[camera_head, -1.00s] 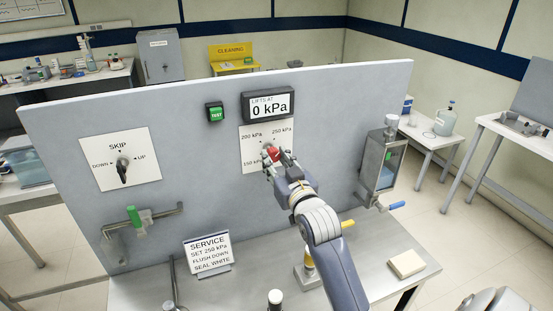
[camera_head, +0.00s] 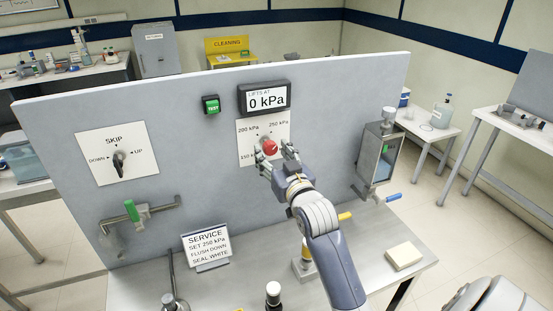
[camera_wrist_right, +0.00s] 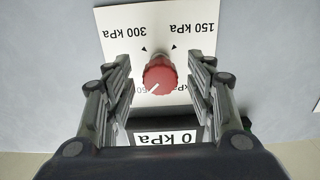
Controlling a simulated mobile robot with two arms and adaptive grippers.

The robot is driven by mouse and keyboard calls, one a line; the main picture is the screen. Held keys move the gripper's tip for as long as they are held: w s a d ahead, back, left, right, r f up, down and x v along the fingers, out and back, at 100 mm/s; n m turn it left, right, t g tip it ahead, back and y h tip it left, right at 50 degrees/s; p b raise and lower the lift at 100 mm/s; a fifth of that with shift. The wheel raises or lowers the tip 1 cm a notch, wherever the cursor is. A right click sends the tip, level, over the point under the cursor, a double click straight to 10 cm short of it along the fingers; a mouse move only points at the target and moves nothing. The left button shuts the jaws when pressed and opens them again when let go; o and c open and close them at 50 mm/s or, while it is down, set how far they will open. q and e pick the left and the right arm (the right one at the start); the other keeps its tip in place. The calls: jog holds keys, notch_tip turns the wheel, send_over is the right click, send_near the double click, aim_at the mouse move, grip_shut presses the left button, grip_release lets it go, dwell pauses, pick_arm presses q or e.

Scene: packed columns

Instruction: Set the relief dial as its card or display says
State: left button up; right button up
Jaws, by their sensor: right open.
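The red relief dial (camera_head: 270,147) sits on a white plate (camera_head: 246,152) on the grey panel. In the right wrist view, which is upside down, the white line on the dial (camera_wrist_right: 160,73) points to lower left, toward the partly hidden 250 kPa label. My right gripper (camera_head: 275,158) is open just in front of the dial; its fingers (camera_wrist_right: 161,66) stand apart on either side of it, with no contact visible. The service card (camera_head: 207,246) reads SET 250 kPa, FLUSH DOWN, SEAL WHITE. The display (camera_head: 265,98) reads LIFTS AT 0 kPa. My left gripper is out of view.
A green TEST button (camera_head: 211,104) is left of the display. A black selector (camera_head: 120,160) marked SKIP, UP, DOWN is further left, above a green-handled valve (camera_head: 131,210). A tank with a blue handle (camera_head: 393,198) is right of my arm.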

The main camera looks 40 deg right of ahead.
jog(key=v, duration=1.2)
